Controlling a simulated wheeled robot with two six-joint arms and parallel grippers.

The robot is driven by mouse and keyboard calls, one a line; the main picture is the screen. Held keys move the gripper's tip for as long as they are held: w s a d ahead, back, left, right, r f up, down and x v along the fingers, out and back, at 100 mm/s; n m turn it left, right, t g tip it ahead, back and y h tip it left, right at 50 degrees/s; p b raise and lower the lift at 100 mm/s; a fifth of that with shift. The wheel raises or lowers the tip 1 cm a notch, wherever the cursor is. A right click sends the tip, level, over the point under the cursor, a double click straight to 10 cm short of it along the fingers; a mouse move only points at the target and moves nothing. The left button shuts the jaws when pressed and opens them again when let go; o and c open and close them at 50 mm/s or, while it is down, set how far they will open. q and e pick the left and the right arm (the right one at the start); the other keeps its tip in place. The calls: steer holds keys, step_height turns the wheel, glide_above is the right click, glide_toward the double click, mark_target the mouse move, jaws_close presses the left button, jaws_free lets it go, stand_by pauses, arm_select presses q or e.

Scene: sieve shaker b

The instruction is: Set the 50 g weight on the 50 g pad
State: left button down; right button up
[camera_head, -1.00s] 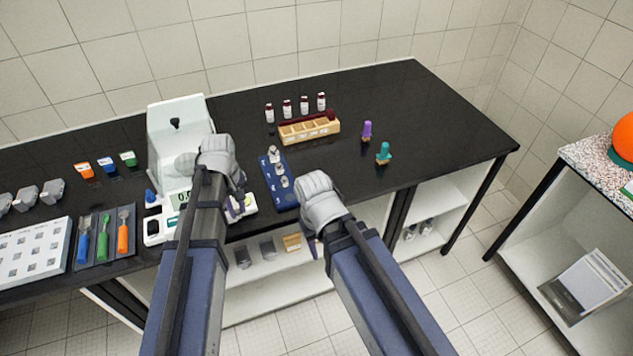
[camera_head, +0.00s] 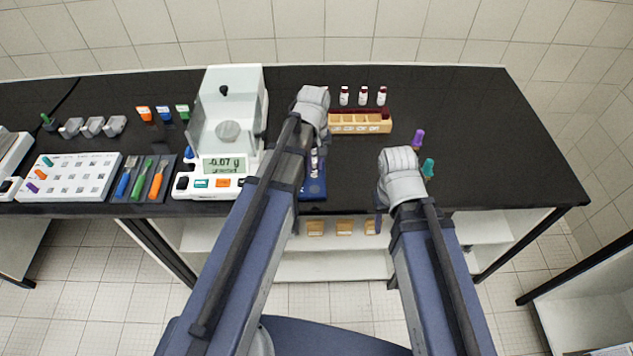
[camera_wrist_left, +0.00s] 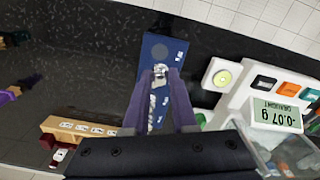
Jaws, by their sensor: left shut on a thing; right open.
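The blue strip (camera_head: 313,192) with the weight pads lies right of the balance, partly hidden by my left arm. In the left wrist view the blue strip (camera_wrist_left: 158,27) runs under my fingers, with small white labels and a bare dark pad spot near its front end. My left gripper (camera_wrist_left: 160,82) is shut on a small silver weight (camera_wrist_left: 160,71), over the strip. I cannot tell whether this weight touches a pad. More silver shows between the fingers, further along the strip. Label text is too small to read. My right gripper (camera_head: 380,220) is open and empty near the table's front edge.
The balance (camera_head: 218,182) reads -0.07 g, close beside the strip. A wooden rack (camera_head: 360,127) with vials behind it stands at the back. The table's right side is clear.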

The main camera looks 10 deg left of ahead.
mark_target(315, 165)
arm_select(q)
steer(key=shift+r+p, duration=0.35)
steer(key=shift+r, duration=0.6)
step_height(315, 165, down, 10)
steer(key=b, duration=1)
steer(key=shift+f, duration=0.15)
arm_select(e)
step_height(315, 165, down, 8)
steer(key=shift+f, duration=0.2)
arm_select(q)
steer(key=shift+f+b, duration=0.25)
steer(key=shift+b, duration=0.2)
steer(key=c, duration=0.7)
jaws_free()
steer(key=shift+r, duration=0.1)
arm_select(e)
steer(key=shift+f, duration=0.15)
arm_select(q)
steer(key=shift+r, duration=0.15)
